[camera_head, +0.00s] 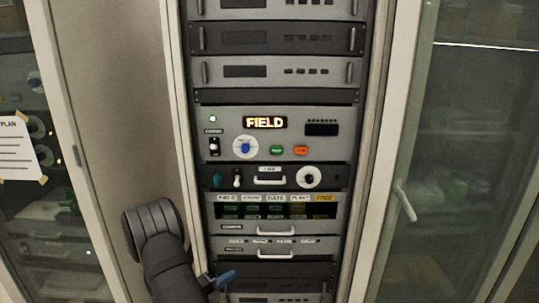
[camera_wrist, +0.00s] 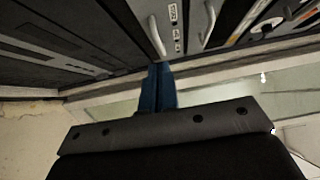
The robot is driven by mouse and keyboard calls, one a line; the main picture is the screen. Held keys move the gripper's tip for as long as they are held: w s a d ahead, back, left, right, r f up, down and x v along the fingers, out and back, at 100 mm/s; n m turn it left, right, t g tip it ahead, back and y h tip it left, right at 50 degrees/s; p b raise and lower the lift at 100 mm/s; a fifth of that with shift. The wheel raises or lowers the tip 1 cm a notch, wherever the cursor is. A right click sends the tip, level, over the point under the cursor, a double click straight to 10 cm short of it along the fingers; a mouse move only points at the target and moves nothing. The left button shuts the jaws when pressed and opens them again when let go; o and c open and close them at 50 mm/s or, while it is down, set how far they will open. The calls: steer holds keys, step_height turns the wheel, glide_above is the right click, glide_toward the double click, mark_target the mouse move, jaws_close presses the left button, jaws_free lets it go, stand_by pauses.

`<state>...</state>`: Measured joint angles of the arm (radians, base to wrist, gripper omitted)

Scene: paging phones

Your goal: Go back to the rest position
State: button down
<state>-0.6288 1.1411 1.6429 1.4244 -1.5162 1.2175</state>
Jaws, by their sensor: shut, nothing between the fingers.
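My gripper (camera_head: 225,277) shows in the head view at the lower left of the rack, its blue fingers beside the lower units. In the wrist view my gripper (camera_wrist: 158,70) has its blue fingers together and empty, pointing toward the rack front. A handle (camera_wrist: 157,36) appears just past the fingertips in that view; I cannot tell the gap between them. My dark arm comes up from the bottom left in the head view, with its rounded link left of the rack.
The rack holds a panel with a lit FIELD display (camera_head: 265,122), a blue knob (camera_head: 244,147), and green and orange buttons. Below are a unit with a white dial (camera_head: 309,177), a labelled panel (camera_head: 272,210) and drawers with handles (camera_head: 275,230). Glass doors (camera_head: 455,150) flank the rack.

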steer(key=w+d, duration=0.3)
steer(key=w, duration=0.3)
steer(key=shift+d, duration=0.25)
steer(key=shift+w, duration=0.1)
